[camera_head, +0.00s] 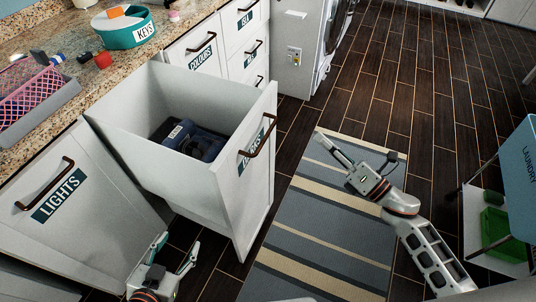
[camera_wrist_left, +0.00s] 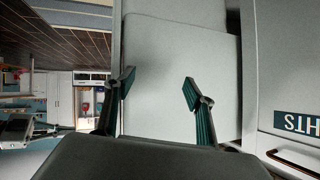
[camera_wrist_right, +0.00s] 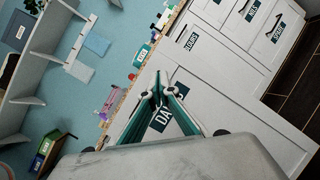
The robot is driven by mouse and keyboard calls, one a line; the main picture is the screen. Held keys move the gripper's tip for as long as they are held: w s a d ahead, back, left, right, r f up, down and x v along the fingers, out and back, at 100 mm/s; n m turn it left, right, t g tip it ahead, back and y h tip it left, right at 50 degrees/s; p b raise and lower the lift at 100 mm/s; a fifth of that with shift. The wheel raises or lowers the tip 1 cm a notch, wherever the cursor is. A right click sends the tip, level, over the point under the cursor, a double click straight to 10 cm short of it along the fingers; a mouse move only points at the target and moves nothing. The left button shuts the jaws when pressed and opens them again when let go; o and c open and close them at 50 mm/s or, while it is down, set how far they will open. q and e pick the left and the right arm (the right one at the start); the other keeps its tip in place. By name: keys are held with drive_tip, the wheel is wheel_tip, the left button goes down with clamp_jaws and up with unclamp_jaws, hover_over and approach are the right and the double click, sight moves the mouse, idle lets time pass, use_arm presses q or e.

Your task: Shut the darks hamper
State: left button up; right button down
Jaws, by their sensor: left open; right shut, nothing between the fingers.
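The darks hamper (camera_head: 262,185) stands pulled out and tilted from the cabinet, with dark folded clothes (camera_head: 190,138) inside. Its front has a dark handle (camera_head: 258,140) and a label partly hidden behind that handle. My right gripper (camera_head: 322,138) is shut and empty, over the striped rug in front of the hamper front, apart from it. In the right wrist view its closed fingertips (camera_wrist_right: 160,82) overlap the label (camera_wrist_right: 163,120), reading "DA". My left gripper (camera_head: 177,246) is open and empty, low beside the hamper's near side. The left wrist view shows a pale panel (camera_wrist_left: 160,50) beyond its fingers.
The lights hamper (camera_head: 95,200) is at the left, with its own handle. The counter (camera_head: 95,60) above holds a pink basket (camera_head: 30,95) and a teal keys bowl (camera_head: 125,30). A blue laundry bin (camera_head: 520,180) stands at the right. The striped rug (camera_head: 310,220) is clear.

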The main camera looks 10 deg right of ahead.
wheel_tip(320, 180, down, 9)
drive_tip(key=a+n+g+y+b, duration=0.25)
drive_tip(key=n+g+b, duration=0.3)
drive_tip(key=n, duration=0.75)
use_arm(q)
wheel_tip(320, 180, down, 6)
drive_tip(key=s+g+p, duration=0.1)
drive_tip(key=s, duration=0.1)
drive_tip(key=shift+s+d+p, duration=0.2)
drive_tip(key=shift+p, duration=0.2)
use_arm(e)
drive_tip(key=w+a+g, duration=0.1)
drive_tip(key=w+a, duration=0.6)
drive_tip(key=a, duration=0.4)
drive_tip(key=shift+a+n+y, duration=0.15)
drive_tip(key=shift+n+y, duration=0.2)
drive_tip(key=shift+n, duration=0.05)
use_arm(q)
drive_tip(key=shift+f, duration=0.15)
